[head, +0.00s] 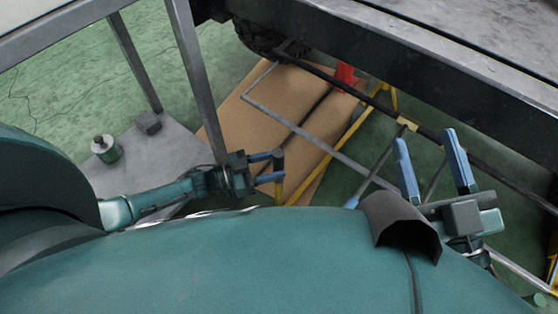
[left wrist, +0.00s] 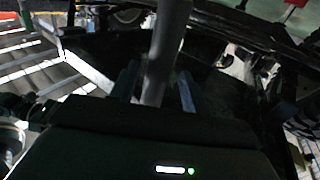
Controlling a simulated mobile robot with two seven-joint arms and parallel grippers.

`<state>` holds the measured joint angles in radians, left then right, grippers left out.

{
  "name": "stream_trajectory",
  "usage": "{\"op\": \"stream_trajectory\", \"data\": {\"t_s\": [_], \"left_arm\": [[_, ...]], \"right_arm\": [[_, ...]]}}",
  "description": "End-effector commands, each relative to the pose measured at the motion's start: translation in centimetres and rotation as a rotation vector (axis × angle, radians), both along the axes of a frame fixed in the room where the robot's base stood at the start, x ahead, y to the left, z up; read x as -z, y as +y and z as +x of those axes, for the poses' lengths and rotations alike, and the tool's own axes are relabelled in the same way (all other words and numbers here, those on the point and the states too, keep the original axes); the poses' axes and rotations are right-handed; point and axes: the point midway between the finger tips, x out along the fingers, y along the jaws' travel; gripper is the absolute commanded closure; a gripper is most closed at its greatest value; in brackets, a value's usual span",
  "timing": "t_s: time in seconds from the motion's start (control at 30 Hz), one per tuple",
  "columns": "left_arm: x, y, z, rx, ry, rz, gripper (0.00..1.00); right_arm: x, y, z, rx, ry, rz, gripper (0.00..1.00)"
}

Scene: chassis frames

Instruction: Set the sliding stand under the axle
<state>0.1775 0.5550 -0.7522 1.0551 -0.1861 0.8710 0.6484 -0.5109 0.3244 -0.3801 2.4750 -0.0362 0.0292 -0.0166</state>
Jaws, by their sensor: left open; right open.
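A red part (head: 345,75), which may be the sliding stand, shows below the dark chassis beam beside yellow bars (head: 380,92). I cannot tell its full shape. Red also shows at the top right of the left wrist view (left wrist: 293,4). A dark bar (head: 330,75), possibly the axle, runs from the tyre toward the lower right. My left gripper (head: 275,168) is open over the brown board, apart from the red part. In the left wrist view a grey post (left wrist: 165,50) appears between its fingers; contact is unclear. My right gripper (head: 432,160) is open and empty at right, fingers pointing up.
A brown board (head: 235,115) lies on the green floor under a thin metal frame (head: 300,130). A dark tyre (head: 262,35) is at the top. A grey shelf (head: 125,165) at left holds a small can (head: 105,149) and a dark block (head: 147,122). Metal legs (head: 195,75) stand near my left arm.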

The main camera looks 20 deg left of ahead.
Motion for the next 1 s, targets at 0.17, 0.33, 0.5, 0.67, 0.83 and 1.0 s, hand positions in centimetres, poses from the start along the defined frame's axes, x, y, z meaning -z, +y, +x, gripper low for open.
{"op": "stream_trajectory", "data": {"t_s": [0.17, 0.33, 0.5, 0.67, 0.83, 1.0], "left_arm": [[-0.1, 3.5, -2.5, -0.003, 0.005, 0.004, 0.53], [-0.1, 6.3, -4.6, -0.002, 0.004, 0.002, 0.53], [-0.1, 8.1, -5.9, -0.002, 0.001, 0.000, 0.53], [0.0, 8.6, -6.3, -0.002, 0.001, -0.001, 0.53], [0.0, 8.7, -6.3, -0.002, 0.001, -0.001, 0.53], [0.0, 8.7, -6.3, -0.001, 0.001, -0.001, 0.53]], "right_arm": [[1.1, 0.1, -0.7, -0.001, 0.097, 0.003, 0.50], [2.4, 0.2, -1.1, 0.006, 0.153, -0.003, 0.50], [2.5, 0.2, -1.0, 0.015, 0.151, -0.003, 0.50], [2.3, 0.1, -0.9, 0.019, 0.141, -0.002, 0.50], [2.2, 0.0, -0.8, 0.021, 0.137, -0.003, 0.50], [2.1, 0.0, -0.8, 0.021, 0.133, -0.005, 0.50]]}}
